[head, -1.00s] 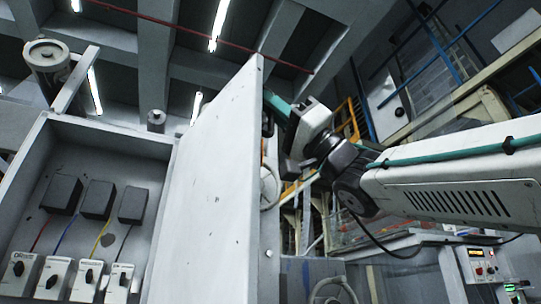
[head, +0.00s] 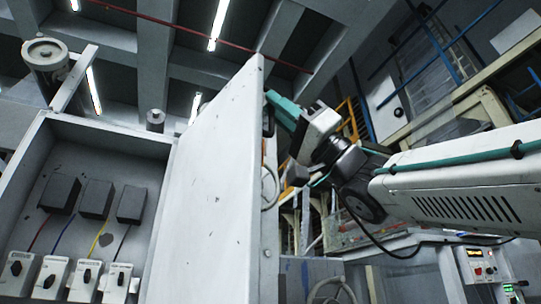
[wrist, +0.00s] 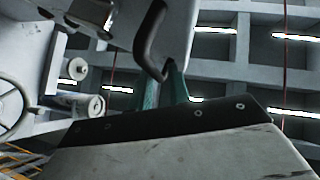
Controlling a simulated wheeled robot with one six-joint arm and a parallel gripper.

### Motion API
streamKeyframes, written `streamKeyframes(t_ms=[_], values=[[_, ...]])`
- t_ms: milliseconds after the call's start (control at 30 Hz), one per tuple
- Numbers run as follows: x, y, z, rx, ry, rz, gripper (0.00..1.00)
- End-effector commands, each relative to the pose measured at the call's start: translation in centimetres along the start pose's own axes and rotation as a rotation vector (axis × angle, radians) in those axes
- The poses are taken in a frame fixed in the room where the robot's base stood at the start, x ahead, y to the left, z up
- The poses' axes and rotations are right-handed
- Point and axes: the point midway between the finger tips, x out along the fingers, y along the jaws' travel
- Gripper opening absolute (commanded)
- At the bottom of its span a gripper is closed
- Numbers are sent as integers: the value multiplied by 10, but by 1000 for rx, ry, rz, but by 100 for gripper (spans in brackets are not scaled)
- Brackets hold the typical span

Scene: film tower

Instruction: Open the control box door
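The control box (head: 110,140) stands at the left in the head view with its inside exposed. Its white door (head: 208,185) is swung wide open, and its inner face shows. My gripper (head: 273,97) is behind the door's right edge, on its outer side, with teal fingers. In the wrist view the black door handle (wrist: 151,38) is a bent bar on the door's outer face (wrist: 115,22). The teal fingers (wrist: 163,76) stand apart beside the handle's lower end, with a gap between them. They do not look closed around it. Their exact contact is unclear.
Inside the box are black blocks (head: 97,200), coloured wires and white switches (head: 52,277). A panel with lit buttons (head: 480,266) stands at lower right. Yellow and blue railings (head: 450,120) rise behind my arm. A round handwheel (wrist: 12,105) shows in the wrist view.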

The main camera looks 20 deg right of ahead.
Motion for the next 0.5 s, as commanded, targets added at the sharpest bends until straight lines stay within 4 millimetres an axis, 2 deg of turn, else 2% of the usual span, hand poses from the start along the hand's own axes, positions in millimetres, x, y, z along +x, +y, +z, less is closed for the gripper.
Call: streamKeyframes(t_ms=[233,500], values=[[-41,4,2,-1,-3,10,19],[-61,4,3,2,-3,8,19]])
